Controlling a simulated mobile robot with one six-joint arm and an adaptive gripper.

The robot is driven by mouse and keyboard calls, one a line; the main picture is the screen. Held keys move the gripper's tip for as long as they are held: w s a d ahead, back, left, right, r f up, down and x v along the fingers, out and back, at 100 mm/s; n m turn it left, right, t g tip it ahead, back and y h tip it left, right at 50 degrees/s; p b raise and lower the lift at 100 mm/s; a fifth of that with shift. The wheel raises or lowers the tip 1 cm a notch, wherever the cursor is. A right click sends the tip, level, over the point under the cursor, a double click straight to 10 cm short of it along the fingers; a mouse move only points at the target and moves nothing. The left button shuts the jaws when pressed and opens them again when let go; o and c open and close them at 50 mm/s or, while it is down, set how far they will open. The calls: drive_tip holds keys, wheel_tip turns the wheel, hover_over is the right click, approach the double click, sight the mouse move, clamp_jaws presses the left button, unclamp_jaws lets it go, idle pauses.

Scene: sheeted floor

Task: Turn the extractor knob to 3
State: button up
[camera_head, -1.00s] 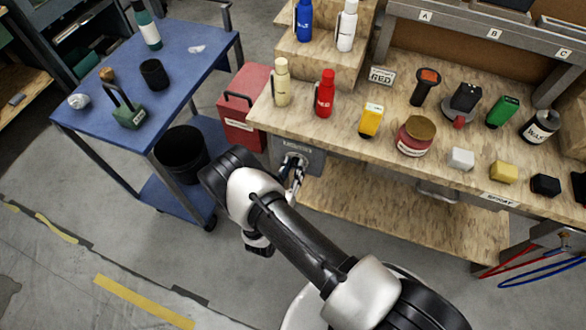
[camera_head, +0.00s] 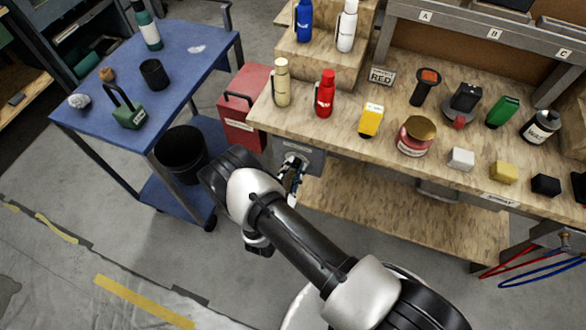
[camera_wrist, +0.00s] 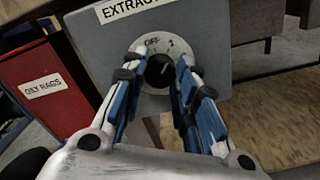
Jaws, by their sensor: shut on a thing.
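The extractor panel (camera_wrist: 210,30) is a grey box under the bench edge; it also shows in the head view (camera_head: 314,160). Its round pale dial (camera_wrist: 185,47) carries "OFF" at the top and a "1" to its right; the other marks are hidden by the fingers. The dark knob (camera_wrist: 159,72) has a light pointer line, which looks tilted, but I cannot tell which number it meets. My gripper (camera_wrist: 160,80) has its blue-padded fingers on both sides of the knob, shut on it. In the head view my gripper (camera_head: 294,178) is partly hidden by my arm.
A red oily rags bin (camera_wrist: 50,90) stands left of the panel. The wooden bench (camera_head: 345,135) above holds bottles, jars and blocks. A blue cart (camera_head: 185,60) with a black bucket (camera_head: 181,150) stands to the left. The floor in front is clear.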

drive_tip(key=m, duration=0.4)
drive_tip(key=shift+m, duration=0.3)
drive_tip(key=m, duration=0.3)
drive_tip(key=shift+m, duration=0.4)
drive_tip(key=m, duration=0.3)
drive_tip(key=shift+m+p, duration=0.45)
drive_tip(key=shift+m, duration=1.55)
drive_tip(key=o, duration=1.1)
